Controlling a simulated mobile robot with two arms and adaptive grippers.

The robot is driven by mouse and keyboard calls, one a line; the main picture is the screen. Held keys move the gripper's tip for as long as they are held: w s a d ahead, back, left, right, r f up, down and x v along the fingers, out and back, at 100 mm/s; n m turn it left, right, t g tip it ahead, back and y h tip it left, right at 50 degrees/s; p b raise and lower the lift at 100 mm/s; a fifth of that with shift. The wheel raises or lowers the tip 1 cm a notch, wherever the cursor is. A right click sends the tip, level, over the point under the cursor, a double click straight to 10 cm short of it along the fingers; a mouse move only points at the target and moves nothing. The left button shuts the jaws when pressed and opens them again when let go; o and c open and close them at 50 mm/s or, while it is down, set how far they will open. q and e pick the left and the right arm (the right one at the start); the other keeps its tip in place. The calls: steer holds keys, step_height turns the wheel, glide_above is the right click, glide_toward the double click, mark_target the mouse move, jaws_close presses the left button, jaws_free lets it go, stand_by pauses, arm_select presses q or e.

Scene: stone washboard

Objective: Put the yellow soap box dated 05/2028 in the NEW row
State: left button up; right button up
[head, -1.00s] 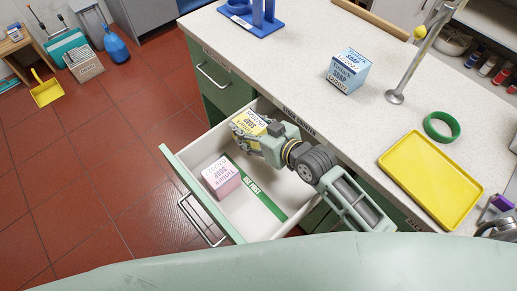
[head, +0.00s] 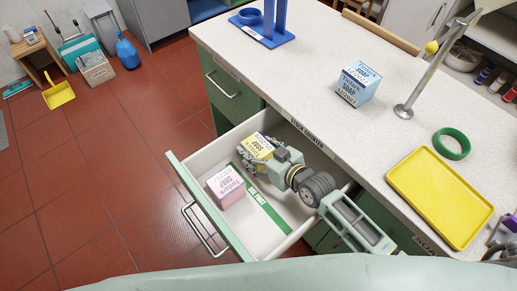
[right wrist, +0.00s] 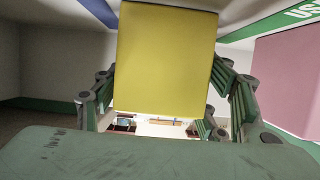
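The yellow soap box (head: 259,146) is inside the open drawer (head: 179,170), near its far end; its date is too small to read surely. My right gripper (head: 262,158) has its fingers on both sides of the box. In the right wrist view, the yellow box (right wrist: 166,60) fills the space between the fingers. A blue strip (right wrist: 92,10) lies up and left of it, a green strip (right wrist: 262,24) up and right. A pink soap box (head: 226,187) stands by the green USE FIRST strip (head: 265,203) in the head view. No NEW label is readable. My left gripper is out of view.
The counter (head: 310,60) runs beside the drawer. On it are a blue soap box (head: 358,83), a metal post (head: 430,75), a green ring (head: 452,144), a yellow tray (head: 440,197) and a blue stand (head: 265,35). The drawer's near end is bare.

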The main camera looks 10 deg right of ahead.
mark_target(267, 155)
steer(key=shift+o, duration=0.8)
steer(key=shift+r, duration=0.15)
steer(key=v, duration=0.7)
steer(key=shift+s+d, duration=0.15)
steer(key=shift+s, duration=0.05)
steer(key=shift+r, duration=0.1)
